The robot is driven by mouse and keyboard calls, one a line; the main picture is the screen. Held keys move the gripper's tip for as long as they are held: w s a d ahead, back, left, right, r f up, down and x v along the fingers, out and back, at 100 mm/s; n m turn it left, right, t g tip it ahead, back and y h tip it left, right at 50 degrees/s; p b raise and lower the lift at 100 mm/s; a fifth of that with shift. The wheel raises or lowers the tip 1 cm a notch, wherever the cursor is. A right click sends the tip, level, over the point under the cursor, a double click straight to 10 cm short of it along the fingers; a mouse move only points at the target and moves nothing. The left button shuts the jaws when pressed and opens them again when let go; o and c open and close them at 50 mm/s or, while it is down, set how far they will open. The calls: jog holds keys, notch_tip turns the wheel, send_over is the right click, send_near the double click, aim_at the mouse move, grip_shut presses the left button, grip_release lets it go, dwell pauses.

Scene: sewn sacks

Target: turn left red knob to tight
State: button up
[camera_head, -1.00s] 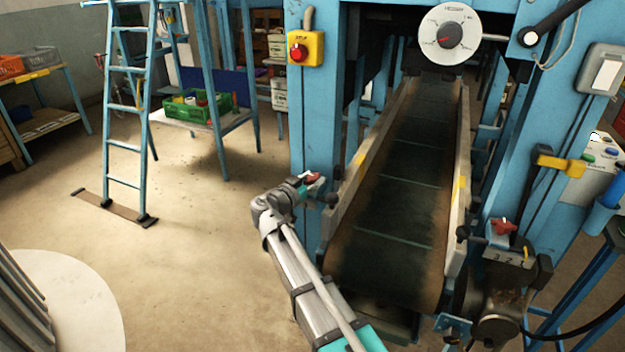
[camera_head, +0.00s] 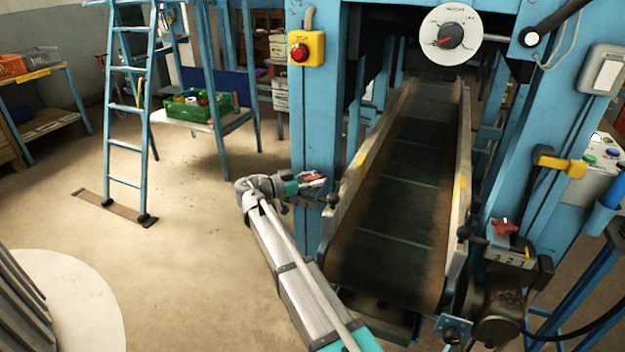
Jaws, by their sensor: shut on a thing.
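The left red knob (camera_head: 315,177) sits on the blue post at the left side of the conveyor. My gripper (camera_head: 310,181) reaches it from the left and is shut on it; the fingers partly hide the knob and its mount. Any marking for tight at this knob is too small to read. A second red knob (camera_head: 503,226) stands on the right side of the conveyor, above a plate with numbers, apart from my gripper.
The dark conveyor belt (camera_head: 395,215) runs between side rails just right of my gripper. A yellow box with a red stop button (camera_head: 299,52) is on the post above. A blue ladder (camera_head: 126,110) stands at the left. The floor (camera_head: 180,240) left of my arm is clear.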

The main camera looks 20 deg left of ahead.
jog(key=o, duration=1.1)
jog(key=shift+o, duration=0.2)
jog(key=v, duration=1.2)
